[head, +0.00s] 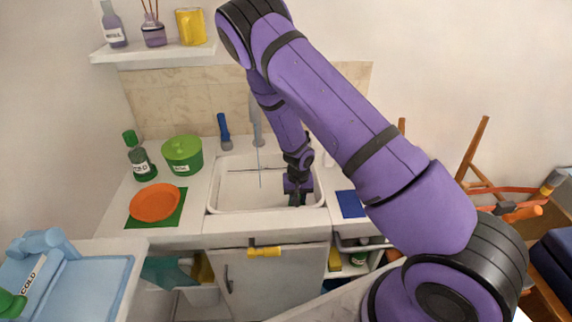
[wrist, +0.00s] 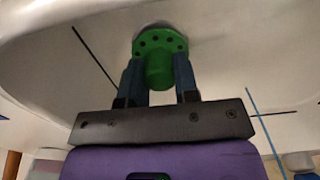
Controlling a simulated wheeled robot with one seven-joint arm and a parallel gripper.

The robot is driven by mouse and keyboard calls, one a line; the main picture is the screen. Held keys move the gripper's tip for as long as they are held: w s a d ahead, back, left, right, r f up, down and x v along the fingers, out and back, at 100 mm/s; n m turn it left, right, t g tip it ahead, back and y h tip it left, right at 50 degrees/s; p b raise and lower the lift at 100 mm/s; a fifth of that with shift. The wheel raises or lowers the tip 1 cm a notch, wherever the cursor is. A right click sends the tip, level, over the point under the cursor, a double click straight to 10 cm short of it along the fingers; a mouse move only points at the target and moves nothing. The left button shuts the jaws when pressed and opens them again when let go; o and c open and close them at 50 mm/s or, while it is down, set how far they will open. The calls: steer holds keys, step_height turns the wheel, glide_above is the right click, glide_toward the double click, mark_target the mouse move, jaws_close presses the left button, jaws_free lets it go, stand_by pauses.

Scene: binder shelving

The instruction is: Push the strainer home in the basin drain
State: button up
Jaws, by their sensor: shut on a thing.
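The strainer (wrist: 160,42) is a green disc with dark holes and a green knob. It shows in the wrist view at the top middle. My gripper (wrist: 159,75) has its two dark blue fingers on either side of the knob, shut on it. A pale grey ring, seemingly the drain (wrist: 152,27), shows just behind the disc; I cannot tell how far the disc sits in it. In the head view my gripper (head: 297,199) is low inside the white basin (head: 235,190), on its right side. There the strainer and drain are hidden.
A faucet (head: 257,125) stands behind the basin, and a thin line rises inside the basin. A green pot (head: 183,155), a bottle (head: 140,160) and an orange plate (head: 155,202) stand left on the counter. A blue mat (head: 350,204) lies right of the basin.

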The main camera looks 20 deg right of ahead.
steer(key=shift+f, duration=0.6)
stand_by(0.3)
steer(key=o, duration=1)
steer(key=shift+c, duration=1.2)
steer(key=shift+r, duration=0.15)
steer(key=shift+r, duration=0.85)
steer(key=shift+r, duration=0.15)
steer(key=shift+r, duration=2.3)
